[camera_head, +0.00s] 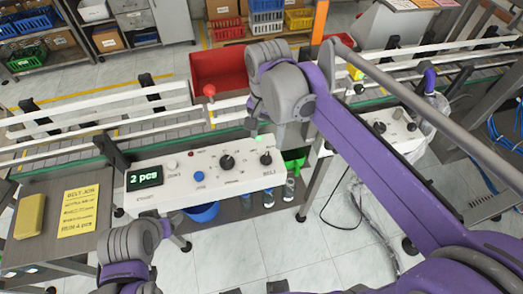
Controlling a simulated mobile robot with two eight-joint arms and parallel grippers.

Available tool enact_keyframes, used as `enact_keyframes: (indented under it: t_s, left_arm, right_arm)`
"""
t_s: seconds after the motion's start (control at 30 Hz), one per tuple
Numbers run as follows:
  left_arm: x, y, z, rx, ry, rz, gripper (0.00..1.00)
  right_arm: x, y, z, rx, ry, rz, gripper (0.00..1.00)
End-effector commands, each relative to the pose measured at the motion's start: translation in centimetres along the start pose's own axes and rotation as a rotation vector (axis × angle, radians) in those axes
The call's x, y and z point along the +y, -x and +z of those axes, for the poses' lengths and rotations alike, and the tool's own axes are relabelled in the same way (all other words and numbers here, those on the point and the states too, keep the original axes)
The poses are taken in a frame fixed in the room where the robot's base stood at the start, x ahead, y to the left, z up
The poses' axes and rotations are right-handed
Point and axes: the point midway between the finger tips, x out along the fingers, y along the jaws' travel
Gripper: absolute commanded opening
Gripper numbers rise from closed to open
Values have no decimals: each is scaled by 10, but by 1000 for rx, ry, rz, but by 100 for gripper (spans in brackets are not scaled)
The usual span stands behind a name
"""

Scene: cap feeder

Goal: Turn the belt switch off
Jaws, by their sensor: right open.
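A white control panel (220,184) stands in front of the conveyor. Its black rotary knob (266,159) at the right end has small lettering below that appears to read BELT. A green lamp (258,139) glows just above this knob. The knob's exact setting is too small to read. My right gripper (256,112) is above and behind the lamp, pointing down and apart from the knob. It is open, and its fingers are partly hidden by my wrist. Grey links of my left arm show at the bottom left, but its gripper cannot be made out.
A red bin (218,73) and a red ball-topped lever (209,90) stand behind. A second white panel (385,127) is at right.

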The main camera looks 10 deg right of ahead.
Motion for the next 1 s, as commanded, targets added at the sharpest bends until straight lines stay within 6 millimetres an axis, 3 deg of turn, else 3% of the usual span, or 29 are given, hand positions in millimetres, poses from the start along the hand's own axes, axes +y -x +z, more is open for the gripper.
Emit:
enact_keyframes:
  t_s: [0.2, 0.43, 0.6, 0.87, 1.0]
  left_arm:
    - [0, -3, 4, -3, 0, 0, 74]
    - [0, -5, 6, -6, 0, 0, 74]
    - [0, -5, 6, -6, 0, 0, 74]
    - [0, -5, 6, -6, 0, 0, 74]
    - [0, -5, 6, -6, 0, 0, 74]
  right_arm:
    - [0, -44, 0, 0, 1, 0, 74]
    - [0, -79, 0, 1, 1, -1, 74]
    - [0, -89, 0, 1, 2, -1, 74]
    - [0, -90, 0, 1, 2, -2, 74]
    - [0, -90, 0, 1, 2, -1, 52]
